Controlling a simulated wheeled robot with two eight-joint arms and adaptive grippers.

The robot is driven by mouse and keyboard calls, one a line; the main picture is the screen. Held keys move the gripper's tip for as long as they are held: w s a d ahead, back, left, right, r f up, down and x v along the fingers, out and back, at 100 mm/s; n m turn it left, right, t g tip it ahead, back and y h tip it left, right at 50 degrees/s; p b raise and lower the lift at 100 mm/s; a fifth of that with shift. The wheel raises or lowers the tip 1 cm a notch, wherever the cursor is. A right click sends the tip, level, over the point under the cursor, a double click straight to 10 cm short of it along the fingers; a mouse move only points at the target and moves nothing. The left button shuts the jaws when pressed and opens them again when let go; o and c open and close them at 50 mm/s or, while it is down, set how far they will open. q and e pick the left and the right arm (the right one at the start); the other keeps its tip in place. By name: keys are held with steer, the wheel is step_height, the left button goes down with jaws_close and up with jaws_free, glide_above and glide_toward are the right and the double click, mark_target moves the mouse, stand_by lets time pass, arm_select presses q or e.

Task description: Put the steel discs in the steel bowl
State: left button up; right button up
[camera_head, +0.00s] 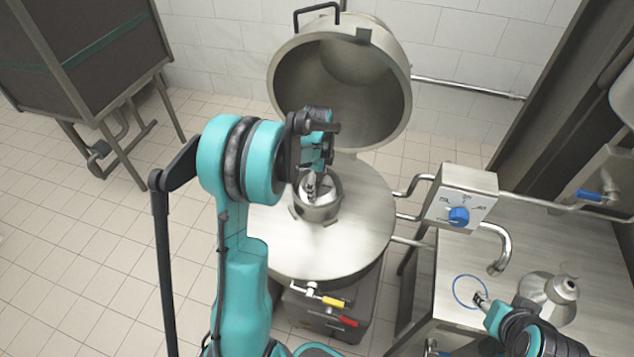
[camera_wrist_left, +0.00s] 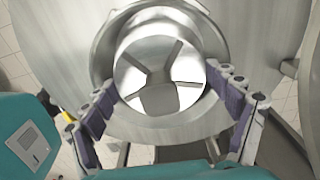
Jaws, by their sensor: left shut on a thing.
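The steel bowl (camera_head: 318,213) stands on the round steel top in the middle of the head view; its rim (camera_wrist_left: 218,40) also shows in the left wrist view. My left gripper (camera_head: 311,184) points down into the bowl's mouth. It is shut on a round steel disc (camera_wrist_left: 150,55) with dark spoke-like gaps, one finger on each side. The disc is at the bowl's opening; whether it touches the bowl's floor is hidden. My right gripper (camera_head: 481,299) is at the lower right, over the counter by a blue ring; its jaws are too small to judge.
A large open steel lid (camera_head: 345,95) stands behind the round top (camera_head: 360,235). A control box (camera_head: 462,197) with a blue knob and a bent spout (camera_head: 499,258) are to the right. A steel funnel-like vessel (camera_head: 548,296) stands on the counter (camera_head: 570,250).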

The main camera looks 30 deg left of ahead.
arm_select(q)
steer(key=o, duration=1.7)
steer(key=shift+r, duration=0.2)
step_height(320, 180, up, 13)
steer(key=p, duration=0.4)
steer(key=s+d+r+n+t, duration=0.3)
steer(key=s+d+r+n, duration=0.35)
steer(key=s+d, duration=0.25)
steer(key=s+d+f+n+t, duration=0.2)
steer(key=s+d+n+t, duration=0.2)
steer(key=s+n, duration=0.5)
steer(key=shift+s+d+f, duration=0.15)
steer(key=shift+s+d, duration=0.35)
steer(key=shift+d, duration=0.7)
